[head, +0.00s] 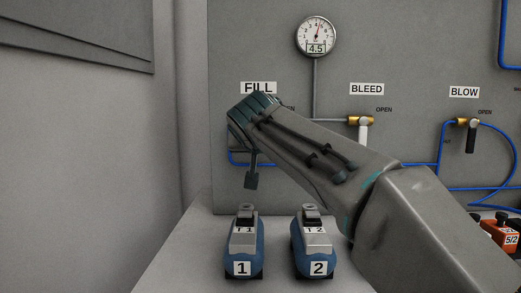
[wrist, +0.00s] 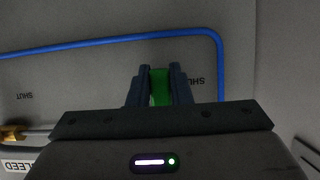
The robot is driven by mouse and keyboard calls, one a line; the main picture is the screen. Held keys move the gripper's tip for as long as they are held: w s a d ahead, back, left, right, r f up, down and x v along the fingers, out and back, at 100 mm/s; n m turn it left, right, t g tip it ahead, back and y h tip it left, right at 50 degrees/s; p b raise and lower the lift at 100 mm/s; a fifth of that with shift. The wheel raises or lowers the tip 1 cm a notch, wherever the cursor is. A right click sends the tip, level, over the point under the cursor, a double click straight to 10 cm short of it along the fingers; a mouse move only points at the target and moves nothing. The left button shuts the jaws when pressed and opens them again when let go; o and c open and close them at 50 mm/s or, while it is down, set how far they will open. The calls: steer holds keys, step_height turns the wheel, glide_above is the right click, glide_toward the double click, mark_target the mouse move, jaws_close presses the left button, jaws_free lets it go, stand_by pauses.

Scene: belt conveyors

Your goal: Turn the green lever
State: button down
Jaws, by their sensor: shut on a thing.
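The green lever (wrist: 160,92) shows in the wrist view between the two dark fingers of my gripper (wrist: 159,71). The fingers are shut on it, one on each side. A SHUT mark on the panel is partly covered by the right finger. In the head view my arm covers the green lever and most of the area under the FILL sign (head: 258,88), so the lever cannot be seen there.
A white lever (head: 363,132) under BLEED and a black lever (head: 471,139) under BLOW are to the right. A gauge (head: 316,35) reads 4.5. Two blue-grey units, 1 (head: 243,245) and 2 (head: 315,245), stand below my arm. Blue tubing (wrist: 110,42) runs along the panel near the fingers.

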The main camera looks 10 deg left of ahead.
steer(key=shift+a, duration=0.1)
steer(key=c, duration=1.3)
jaws_free()
steer(key=shift+s, duration=0.1)
steer(key=p+v, duration=0.2)
steer(key=v, duration=1.1)
steer(key=shift+s+r, duration=0.25)
steer(key=shift+s, duration=0.1)
